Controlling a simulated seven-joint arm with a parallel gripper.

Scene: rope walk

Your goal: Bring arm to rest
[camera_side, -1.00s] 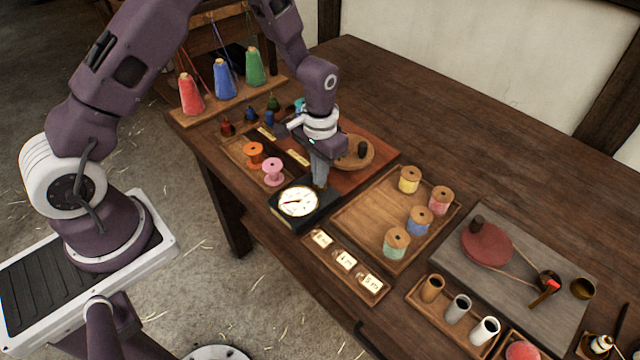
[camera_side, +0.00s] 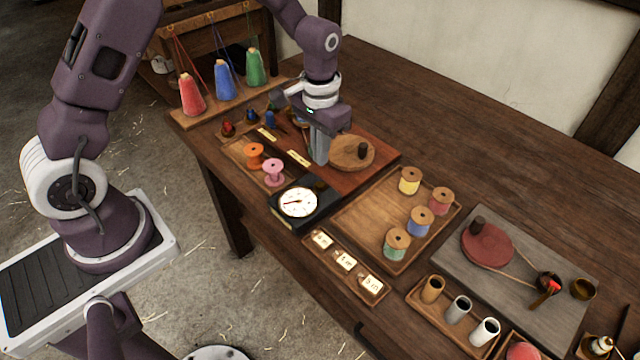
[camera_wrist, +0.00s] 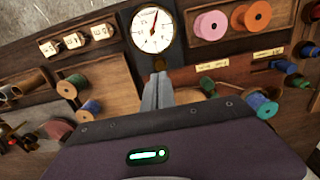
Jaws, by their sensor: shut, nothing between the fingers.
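My gripper (camera_side: 319,150) is shut and empty. In the side view it points down above the reddish-brown board, just left of the round wooden crank wheel (camera_side: 351,152) and behind the dial gauge (camera_side: 298,202). In the wrist view my gripper's fingers (camera_wrist: 158,84) are together, with the white dial (camera_wrist: 152,29) just beyond their tips. A gap between the fingertips and the board cannot be judged exactly.
Orange (camera_side: 254,156) and pink (camera_side: 273,172) spools stand left of my gripper. A tray (camera_side: 365,213) with several thread spools lies to the right. Red, blue and green cones (camera_side: 226,80) stand at the back left. The far right tabletop (camera_side: 480,130) is clear.

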